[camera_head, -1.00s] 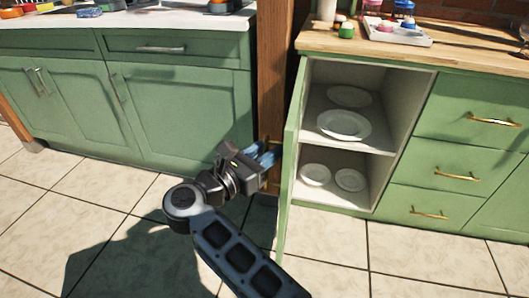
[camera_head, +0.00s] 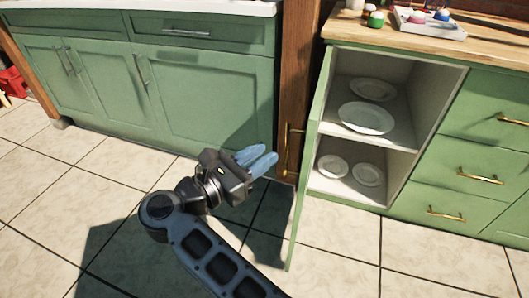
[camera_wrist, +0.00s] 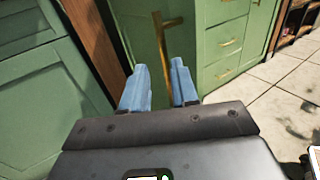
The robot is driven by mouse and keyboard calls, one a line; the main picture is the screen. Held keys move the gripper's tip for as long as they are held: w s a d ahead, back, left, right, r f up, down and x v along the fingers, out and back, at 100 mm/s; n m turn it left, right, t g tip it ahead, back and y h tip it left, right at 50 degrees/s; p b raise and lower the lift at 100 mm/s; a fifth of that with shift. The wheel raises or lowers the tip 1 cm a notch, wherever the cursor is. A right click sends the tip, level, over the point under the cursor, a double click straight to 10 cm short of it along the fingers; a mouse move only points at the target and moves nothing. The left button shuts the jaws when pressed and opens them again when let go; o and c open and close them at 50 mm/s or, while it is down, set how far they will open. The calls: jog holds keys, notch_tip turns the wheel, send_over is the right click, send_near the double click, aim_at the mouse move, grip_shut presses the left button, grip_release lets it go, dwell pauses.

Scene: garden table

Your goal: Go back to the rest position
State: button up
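My gripper (camera_head: 262,160) is in front of the open cabinet door, left of it in the head view. Its two blue fingers are apart with nothing between them in the wrist view (camera_wrist: 160,72). The green cabinet door (camera_head: 310,160) stands swung open, seen nearly edge-on in the head view. Its brass handle (camera_head: 289,150) is just beyond the fingertips and looks clear of them. The handle also shows ahead of the fingers in the wrist view (camera_wrist: 161,38).
The open cabinet holds several white plates (camera_head: 366,118) on two levels. Drawers with brass handles (camera_head: 480,179) are at right. A wooden post (camera_head: 296,65) stands beside closed green cabinets (camera_head: 190,100) at left. Tiled floor (camera_head: 110,185) is free in front.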

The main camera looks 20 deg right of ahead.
dwell(0.3)
jog(key=s+d+f+n+t+y, duration=0.2)
jog(key=s+d+n+t, duration=0.85)
jog(key=s+n, duration=0.6)
jog(key=s+r+n+g+y, duration=0.1)
jog(key=s+n+g+y, duration=0.3)
jog(key=s+n+y, duration=1.75)
jog(key=s+r+n+h+p, duration=0.1)
jog(key=r+n+h+p, duration=0.2)
jog(key=r+p, duration=0.6)
jog(key=s+r+n+h+p, duration=0.2)
jog(key=r+n+h+p, duration=0.2)
jog(key=r+n+p, duration=0.3)
notch_tip(320, 180, up, 3)
jog(key=d+p, duration=0.1)
jog(key=p, duration=0.2)
jog(key=shift+s+n, duration=0.25)
jog(key=shift+n, duration=0.05)
